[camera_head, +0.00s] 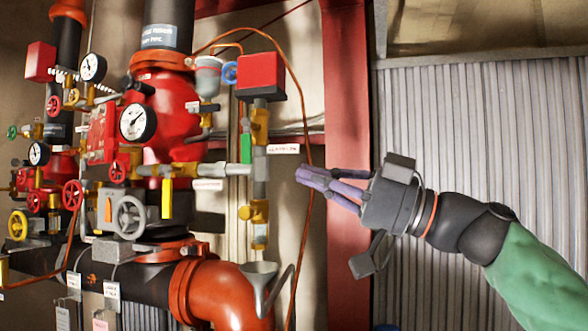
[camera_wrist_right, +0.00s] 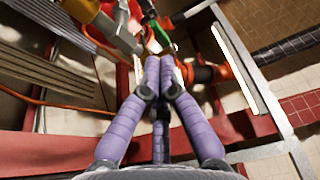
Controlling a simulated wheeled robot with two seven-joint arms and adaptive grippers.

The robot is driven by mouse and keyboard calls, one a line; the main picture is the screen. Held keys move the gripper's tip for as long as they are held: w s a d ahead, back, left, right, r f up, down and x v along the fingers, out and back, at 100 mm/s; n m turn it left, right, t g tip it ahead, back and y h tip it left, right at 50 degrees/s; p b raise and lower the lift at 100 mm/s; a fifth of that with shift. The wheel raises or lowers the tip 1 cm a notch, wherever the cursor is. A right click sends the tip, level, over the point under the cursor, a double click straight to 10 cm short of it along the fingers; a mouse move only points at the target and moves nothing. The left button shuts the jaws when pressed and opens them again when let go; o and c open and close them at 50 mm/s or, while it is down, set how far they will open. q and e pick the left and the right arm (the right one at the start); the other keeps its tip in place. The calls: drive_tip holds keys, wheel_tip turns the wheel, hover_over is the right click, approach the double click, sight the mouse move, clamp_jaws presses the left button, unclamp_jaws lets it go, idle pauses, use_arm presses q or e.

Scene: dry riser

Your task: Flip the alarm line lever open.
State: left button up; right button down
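A short green lever (camera_head: 246,148) stands upright on the pipe fitting below a red box, beside a small white label (camera_head: 283,149) whose print is too small to read surely. I take it as the alarm line lever. In the right wrist view the green lever (camera_wrist_right: 160,36) shows just beyond the fingertips. My right gripper (camera_head: 308,178) has purple fingers drawn together at the tips, with nothing between them. It is to the right of and slightly below the lever, apart from it in the head view. My left gripper is not in view.
A red box (camera_head: 261,76) sits above the lever. A yellow lever (camera_head: 167,198) hangs further left, near gauges and handwheels. A grey funnel (camera_head: 259,270) is below. A red steel post (camera_head: 347,120) stands behind my right gripper. A thin orange cable runs down near the fingertips.

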drive_tip(key=shift+s+d+f+b, duration=0.15)
drive_tip(key=shift+s+d+f, duration=0.05)
drive_tip(key=shift+d+f, duration=0.45)
drive_tip(key=shift+s+d+f+b, duration=0.15)
drive_tip(key=shift+s+d+f, duration=0.05)
drive_tip(key=shift+d+f, duration=0.5)
drive_tip(key=shift+s+d+f+b, duration=0.15)
drive_tip(key=shift+s+d+f, duration=0.05)
drive_tip(key=shift+d+f, duration=0.45)
